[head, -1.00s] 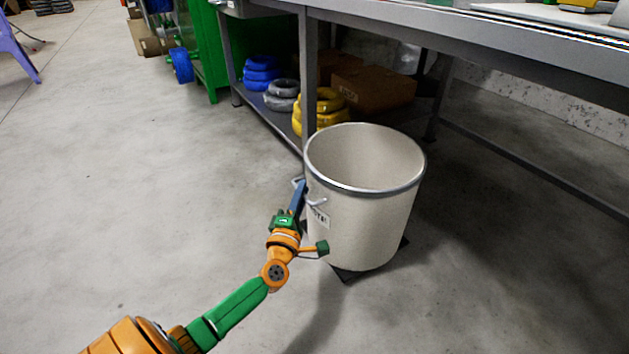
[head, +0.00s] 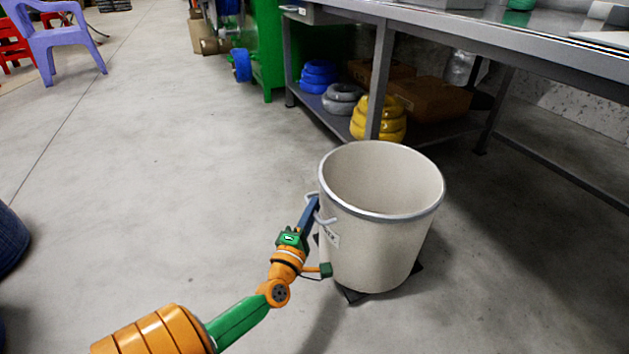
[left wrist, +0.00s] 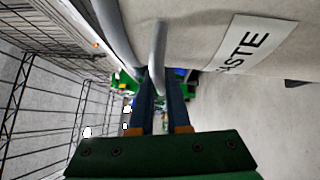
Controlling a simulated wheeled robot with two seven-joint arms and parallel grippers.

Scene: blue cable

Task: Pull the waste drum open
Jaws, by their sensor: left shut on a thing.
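The waste drum (head: 375,240) is a cream, open-topped bin with a grey rim, standing upright on a dark base (head: 355,295) on the floor. Its label, partly reading "STE", shows in the left wrist view (left wrist: 250,45). A grey bar handle (head: 322,218) is on its left side. My left gripper (head: 313,207) is shut on this handle; in the left wrist view the handle (left wrist: 157,50) runs between the two blue fingers. The drum looks empty inside as far as I can see. My right gripper is out of view.
A grey workbench (head: 430,22) stands behind the drum, its leg (head: 381,80) close to the rim. Coiled blue, grey and yellow hoses (head: 377,120) lie on its lower shelf. A purple chair (head: 65,40) stands far left. The floor on the left is mostly clear.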

